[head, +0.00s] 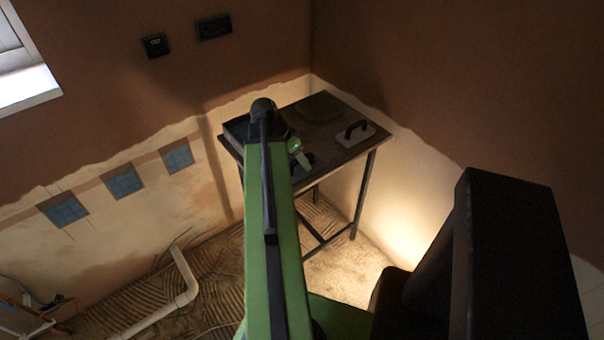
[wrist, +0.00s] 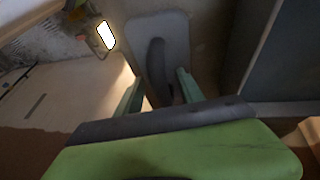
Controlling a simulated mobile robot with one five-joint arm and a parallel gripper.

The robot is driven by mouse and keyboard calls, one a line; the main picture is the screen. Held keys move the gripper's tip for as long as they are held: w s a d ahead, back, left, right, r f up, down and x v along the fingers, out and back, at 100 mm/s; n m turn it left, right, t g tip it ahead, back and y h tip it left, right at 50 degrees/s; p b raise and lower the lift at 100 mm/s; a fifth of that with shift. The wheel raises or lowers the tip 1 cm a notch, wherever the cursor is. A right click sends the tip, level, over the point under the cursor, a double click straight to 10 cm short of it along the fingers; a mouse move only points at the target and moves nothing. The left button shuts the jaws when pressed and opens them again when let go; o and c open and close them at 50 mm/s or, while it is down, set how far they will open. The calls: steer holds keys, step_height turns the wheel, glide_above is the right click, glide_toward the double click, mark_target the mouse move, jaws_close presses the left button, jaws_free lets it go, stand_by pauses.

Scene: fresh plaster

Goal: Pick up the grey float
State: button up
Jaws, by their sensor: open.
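The grey float (head: 368,131) lies on the right part of the dark table (head: 318,103), its black handle upward. In the wrist view the float (wrist: 181,32) is ahead of my gripper (wrist: 158,75). Its dark curved handle shows between the two open green fingers, and I cannot tell how far below them it is. In the head view my gripper (head: 300,152) is over the table's front part, left of the float. One finger shows; my arm hides the rest and part of the table. Nothing is held.
A shallow dark tray (head: 235,130) is at the table's left edge, partly behind my arm. Walls stand close behind the table. A bright lamp (wrist: 106,35) shows beyond the table edge in the wrist view. A white pipe (head: 184,278) lies on the floor at left.

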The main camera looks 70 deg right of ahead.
steer(key=shift+r, duration=0.1)
steer(key=shift+c, duration=0.5)
jaws_close()
step_height(320, 180, up, 10)
steer(key=p, duration=1)
steer(key=shift+r, duration=0.15)
steer(key=c, duration=0.6)
jaws_free()
jaws_close()
